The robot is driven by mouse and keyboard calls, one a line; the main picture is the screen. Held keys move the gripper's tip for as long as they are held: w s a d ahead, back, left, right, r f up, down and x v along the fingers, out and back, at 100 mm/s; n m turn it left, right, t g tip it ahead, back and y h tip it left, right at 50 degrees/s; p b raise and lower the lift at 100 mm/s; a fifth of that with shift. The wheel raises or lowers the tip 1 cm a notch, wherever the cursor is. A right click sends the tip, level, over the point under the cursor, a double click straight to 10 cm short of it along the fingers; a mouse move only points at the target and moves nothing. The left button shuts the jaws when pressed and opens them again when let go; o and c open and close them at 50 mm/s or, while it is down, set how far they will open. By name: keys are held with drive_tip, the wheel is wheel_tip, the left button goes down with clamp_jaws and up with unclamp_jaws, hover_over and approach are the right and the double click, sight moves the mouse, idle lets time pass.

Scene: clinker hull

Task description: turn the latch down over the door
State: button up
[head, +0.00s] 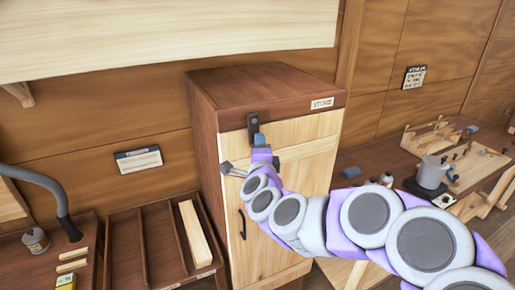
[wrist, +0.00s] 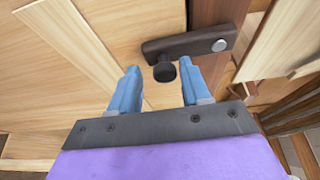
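The wooden cabinet marked STORE (head: 205,115) has a pale door (head: 310,165), which looks closed. The dark latch (head: 252,122) is upright at the top of the door front in the head view. In the wrist view the latch bar (wrist: 190,43) has a silver pivot on the dark frame, and its other end reaches over the pale door. A dark round knob (wrist: 164,72) stands out from that end. My gripper (wrist: 160,88) is open, its blue fingers either side of the knob near the tips; contact cannot be told. In the head view my gripper (head: 260,141) is just below the latch.
A dark handle (head: 242,224) is lower on the door. A divided tray (head: 125,245) with a pale block (head: 195,234) lies left of the cabinet. A bench (head: 380,165) with a grey pot (head: 432,172) is to the right. A pale beam (head: 160,35) hangs above.

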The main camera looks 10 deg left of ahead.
drive_tip(key=shift+s+r, duration=0.1)
drive_tip(key=shift+s, duration=0.1)
drive_tip(key=shift+b+v, duration=3.9)
drive_tip(key=shift+v, duration=4.65)
drive_tip(key=shift+a, duration=0.1)
